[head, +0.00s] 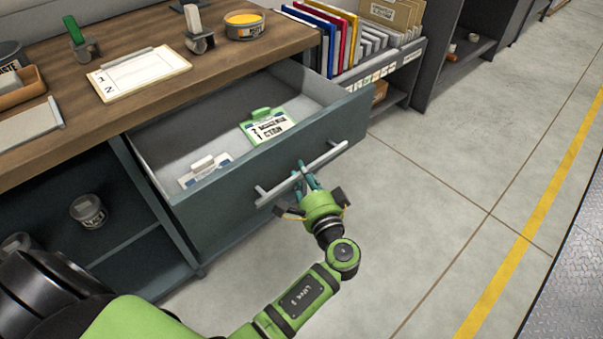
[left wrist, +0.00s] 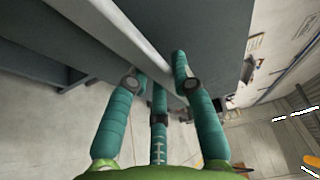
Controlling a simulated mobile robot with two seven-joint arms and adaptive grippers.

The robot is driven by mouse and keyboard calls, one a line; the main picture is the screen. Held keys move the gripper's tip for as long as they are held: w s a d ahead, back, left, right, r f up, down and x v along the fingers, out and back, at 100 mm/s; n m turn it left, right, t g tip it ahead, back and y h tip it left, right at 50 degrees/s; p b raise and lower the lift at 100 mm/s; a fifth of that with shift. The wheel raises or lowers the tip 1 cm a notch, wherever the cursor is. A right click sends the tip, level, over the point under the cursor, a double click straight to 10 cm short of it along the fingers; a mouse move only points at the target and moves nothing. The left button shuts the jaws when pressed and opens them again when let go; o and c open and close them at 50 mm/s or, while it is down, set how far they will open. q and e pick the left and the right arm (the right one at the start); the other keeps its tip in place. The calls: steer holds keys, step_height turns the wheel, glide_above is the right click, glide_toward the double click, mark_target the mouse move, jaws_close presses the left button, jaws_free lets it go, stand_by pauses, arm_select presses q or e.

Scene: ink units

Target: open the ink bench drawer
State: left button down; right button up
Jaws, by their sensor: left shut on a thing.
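The ink bench drawer (head: 237,182) is a dark teal-grey drawer under the wooden bench top, and it stands well out from the bench. Inside lie a green-clipped label card (head: 267,126) and a white and blue card (head: 206,170). Its pale bar handle (head: 326,158) runs across the front; in the left wrist view the bar (left wrist: 125,35) crosses between the fingers. My left gripper (head: 307,179), with teal fingers on a green hand, is shut on the handle near its middle. The fingers partly cover the bar. My right gripper is not in view.
The bench top (head: 130,115) holds a clipboard (head: 139,72), a yellow ink tin (head: 245,24) and stamps. Colored binders (head: 335,35) stand in a rack right of the drawer. A tin (head: 88,211) sits on the shelf below. The floor in front is clear.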

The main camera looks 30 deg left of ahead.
arm_select(q)
steer(key=c, duration=1)
jaws_free()
steer(key=shift+c, duration=0.2)
steer(key=v, duration=0.8)
steer(key=shift+d, duration=0.1)
steer(key=shift+f, duration=0.15)
